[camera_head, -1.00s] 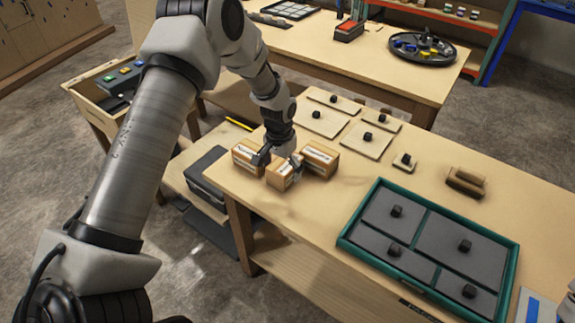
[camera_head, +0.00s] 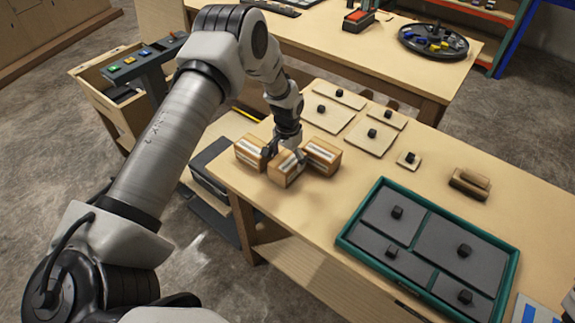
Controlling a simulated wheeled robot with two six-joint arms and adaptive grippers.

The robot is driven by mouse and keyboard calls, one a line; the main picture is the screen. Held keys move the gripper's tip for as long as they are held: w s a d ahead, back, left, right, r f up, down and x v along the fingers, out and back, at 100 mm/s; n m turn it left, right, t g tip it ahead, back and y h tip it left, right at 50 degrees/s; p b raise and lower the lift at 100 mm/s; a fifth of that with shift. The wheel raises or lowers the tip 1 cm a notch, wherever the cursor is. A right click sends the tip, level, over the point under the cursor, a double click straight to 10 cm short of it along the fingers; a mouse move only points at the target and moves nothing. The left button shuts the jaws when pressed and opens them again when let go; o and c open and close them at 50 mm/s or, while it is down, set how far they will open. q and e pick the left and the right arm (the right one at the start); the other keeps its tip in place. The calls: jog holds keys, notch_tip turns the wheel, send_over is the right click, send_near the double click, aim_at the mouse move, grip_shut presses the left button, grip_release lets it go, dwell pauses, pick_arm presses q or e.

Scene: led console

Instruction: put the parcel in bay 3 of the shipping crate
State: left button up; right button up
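Which one the task means is not clear. My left gripper (camera_head: 285,156) points down at the middle parcel, its dark fingers apart at the parcel's top. I cannot tell whether they grip it. A green-rimmed tray (camera_head: 347,240) with grey panels and black knobs lies at the right; no bay numbers are readable. My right gripper is out of view.
Light boards with black knobs (camera_head: 371,138) lie behind the parcels. A wooden block with a handle (camera_head: 470,183) lies beyond the tray. A console with coloured buttons (camera_head: 146,60) stands at the left. A round black tray (camera_head: 433,42) is on the back table. The table between parcels and tray is clear.

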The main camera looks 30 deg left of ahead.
pick_arm(q)
jog(key=c, duration=1.2)
